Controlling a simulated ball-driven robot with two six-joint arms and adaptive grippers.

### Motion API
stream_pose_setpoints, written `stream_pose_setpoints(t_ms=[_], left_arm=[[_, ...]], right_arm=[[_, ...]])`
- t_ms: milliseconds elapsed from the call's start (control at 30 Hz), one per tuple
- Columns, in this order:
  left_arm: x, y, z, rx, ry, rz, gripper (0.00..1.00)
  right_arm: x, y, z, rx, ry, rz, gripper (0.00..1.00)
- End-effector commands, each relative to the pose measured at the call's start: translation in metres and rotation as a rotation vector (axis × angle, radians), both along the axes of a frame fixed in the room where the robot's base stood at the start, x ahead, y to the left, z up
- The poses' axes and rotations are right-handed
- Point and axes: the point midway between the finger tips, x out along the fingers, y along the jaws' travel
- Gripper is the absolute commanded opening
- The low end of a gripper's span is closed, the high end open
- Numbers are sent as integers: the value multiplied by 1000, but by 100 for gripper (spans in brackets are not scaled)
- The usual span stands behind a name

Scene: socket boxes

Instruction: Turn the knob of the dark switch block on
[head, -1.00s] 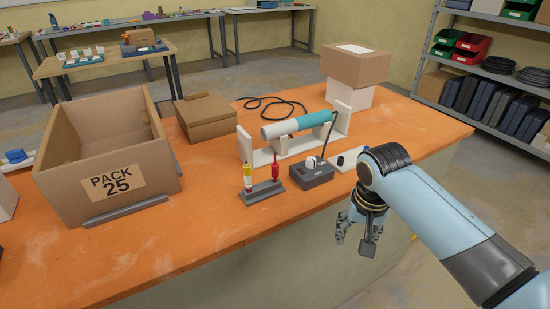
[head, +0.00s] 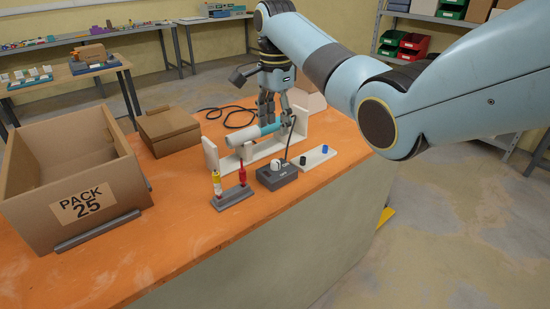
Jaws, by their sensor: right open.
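The dark switch block (head: 276,178) sits on the orange table, near its front edge. Its white knob (head: 276,165) is on top, and a dark cable rises from the block's right side. My right gripper (head: 277,124) is open, pointing down above and behind the block, over the teal end of the cylinder. It is apart from the knob. Whether its fingers touch the cylinder I cannot tell. My left gripper is not in view.
A white and teal cylinder (head: 243,137) lies on a white stand (head: 211,156) behind the block. A grey holder (head: 232,199) with yellow and red tools stands left, a white strip (head: 318,158) with pegs right. An open carton (head: 45,150) stands at far left.

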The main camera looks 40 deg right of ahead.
Motion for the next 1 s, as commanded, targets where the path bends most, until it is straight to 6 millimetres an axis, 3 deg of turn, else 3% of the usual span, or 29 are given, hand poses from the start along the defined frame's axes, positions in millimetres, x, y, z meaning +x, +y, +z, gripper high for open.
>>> stream_pose_setpoints(t_ms=[133, 400, 600, 1000], left_arm=[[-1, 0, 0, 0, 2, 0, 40], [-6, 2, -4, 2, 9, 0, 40], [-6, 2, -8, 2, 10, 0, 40], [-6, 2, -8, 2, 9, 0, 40]], right_arm=[[0, 0, -16, 2, 6, -9, 48], [-1, 0, -70, 1, 6, -6, 48], [0, 0, -98, 2, 3, -6, 48], [0, 0, -106, 1, 1, -5, 48]])
